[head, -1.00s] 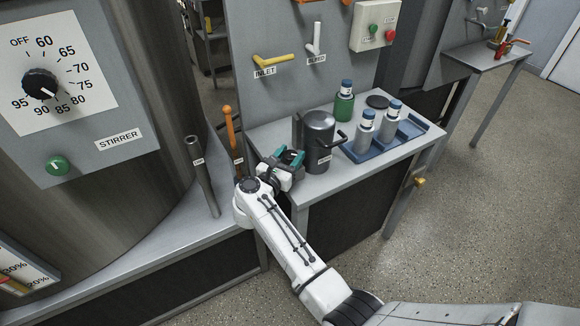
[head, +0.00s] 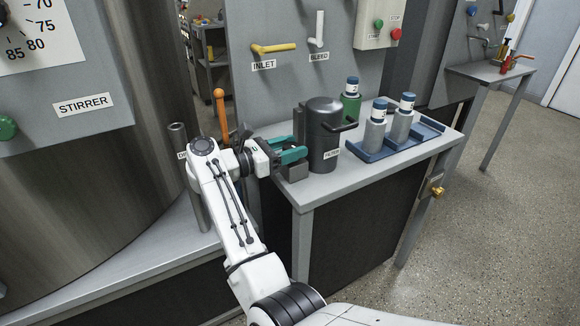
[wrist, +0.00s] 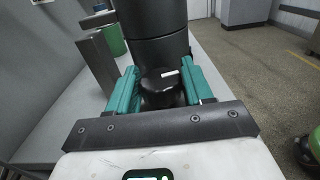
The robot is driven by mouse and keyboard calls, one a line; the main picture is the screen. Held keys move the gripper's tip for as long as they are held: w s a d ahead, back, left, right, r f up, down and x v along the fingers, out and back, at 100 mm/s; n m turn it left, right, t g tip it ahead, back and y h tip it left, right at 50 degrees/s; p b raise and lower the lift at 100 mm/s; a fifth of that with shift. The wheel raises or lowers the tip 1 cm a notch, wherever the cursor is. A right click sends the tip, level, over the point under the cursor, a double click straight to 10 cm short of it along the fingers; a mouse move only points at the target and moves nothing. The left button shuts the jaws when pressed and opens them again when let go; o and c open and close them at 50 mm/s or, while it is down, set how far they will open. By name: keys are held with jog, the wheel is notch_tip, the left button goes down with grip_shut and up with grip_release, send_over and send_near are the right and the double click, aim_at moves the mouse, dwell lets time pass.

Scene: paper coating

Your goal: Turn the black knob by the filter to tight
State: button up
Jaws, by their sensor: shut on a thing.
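The filter (head: 323,145) is a dark grey canister with a side handle and a FILTER label, upright near the left end of the bench. In the wrist view its dark body (wrist: 155,45) rises just beyond my gripper. The black knob (wrist: 160,97) sits at its near side, with a short white mark on its top. My gripper (wrist: 162,84) has its teal fingers on both sides of the knob and is shut on it. In the head view my gripper (head: 290,158) is low beside the filter's left side and the knob is hidden there.
A blue tray (head: 375,153) with grey bottles stands right of the filter, and a green bottle (head: 350,107) behind it. The yellow INLET handle (head: 273,48) is on the panel above.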

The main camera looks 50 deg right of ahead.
jog(key=shift+w+d+f+m+g+y+b, duration=0.15)
jog(key=shift+m+g+y+b, duration=0.3)
jog(key=shift+b, duration=1.2)
jog(key=shift+s+a+f+m+g+y+b, duration=0.15)
jog(key=shift+m+g+b, duration=0.55)
jog(key=shift+b, duration=0.95)
jog(key=shift+w+d+f+m+g+y+b, duration=0.15)
jog(key=shift+m+g+y+b, duration=0.15)
jog(key=shift+g+b, duration=0.95)
jog(key=b, duration=0.3)
jog(key=shift+r+m+y, duration=0.15)
jog(key=shift+m+y, duration=0.15)
jog(key=shift+m, duration=0.05)
jog(key=shift+r+m+g+y+b, duration=0.15)
jog(key=shift+m+g+y+b, duration=0.2)
jog(key=shift+g+b, duration=0.5)
jog(key=shift+r+b, duration=0.2)
jog(key=shift+b, duration=0.3)
jog(key=o, duration=0.7)
jog(key=shift+m, duration=0.25)
